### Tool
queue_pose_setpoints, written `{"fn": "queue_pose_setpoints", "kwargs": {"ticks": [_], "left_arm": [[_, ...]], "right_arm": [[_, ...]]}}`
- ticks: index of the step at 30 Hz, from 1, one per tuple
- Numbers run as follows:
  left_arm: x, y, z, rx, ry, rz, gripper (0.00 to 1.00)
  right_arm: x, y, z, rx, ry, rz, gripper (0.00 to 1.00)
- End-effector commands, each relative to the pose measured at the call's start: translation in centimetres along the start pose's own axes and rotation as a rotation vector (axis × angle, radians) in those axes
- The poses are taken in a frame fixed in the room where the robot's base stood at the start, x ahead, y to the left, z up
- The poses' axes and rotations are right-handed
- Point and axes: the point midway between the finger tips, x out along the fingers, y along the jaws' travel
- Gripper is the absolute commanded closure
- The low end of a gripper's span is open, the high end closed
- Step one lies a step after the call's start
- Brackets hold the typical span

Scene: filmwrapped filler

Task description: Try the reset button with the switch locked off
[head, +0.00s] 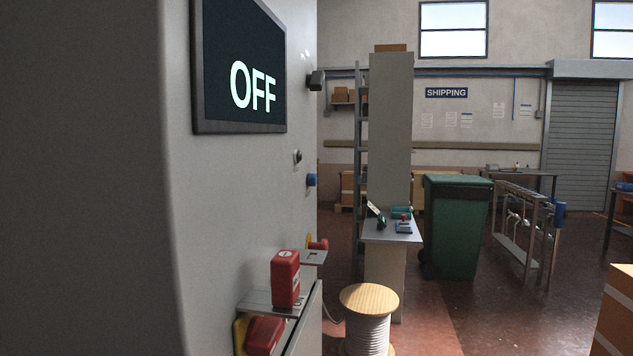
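The grey machine cabinet (230,180) fills the left side. Its dark display (238,70) reads OFF. A blue button (312,180) sticks out of the panel below a small dark-and-white knob (297,156); I cannot read a label that tells which is the reset button. A red block with a white label, like a safety lock (286,278), stands upright on a metal ledge (262,301). Below it is a red part on a yellow backing (264,335), seen edge-on; its position is unclear. Another red knob (319,245) sits farther along. Neither gripper is in view.
A cable spool (368,298) stands on the floor beside the cabinet. Behind it a pillar has a small shelf (393,236) with tools. A green bin (455,225), a metal rack (525,230) and a carton (615,315) stand right. The red floor between is open.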

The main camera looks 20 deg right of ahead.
Motion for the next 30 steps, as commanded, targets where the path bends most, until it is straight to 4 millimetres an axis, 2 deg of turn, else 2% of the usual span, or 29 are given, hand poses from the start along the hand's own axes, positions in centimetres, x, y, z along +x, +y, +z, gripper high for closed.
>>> {"fn": "queue_pose_setpoints", "kwargs": {"ticks": [1, 4, 30], "left_arm": [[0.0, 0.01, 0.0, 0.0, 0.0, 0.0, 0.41], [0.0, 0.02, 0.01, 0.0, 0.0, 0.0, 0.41], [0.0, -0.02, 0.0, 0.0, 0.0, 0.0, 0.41]], "right_arm": [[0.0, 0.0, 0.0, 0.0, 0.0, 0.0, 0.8], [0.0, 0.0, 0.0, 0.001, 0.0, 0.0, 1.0], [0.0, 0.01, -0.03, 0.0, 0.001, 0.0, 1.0]]}}
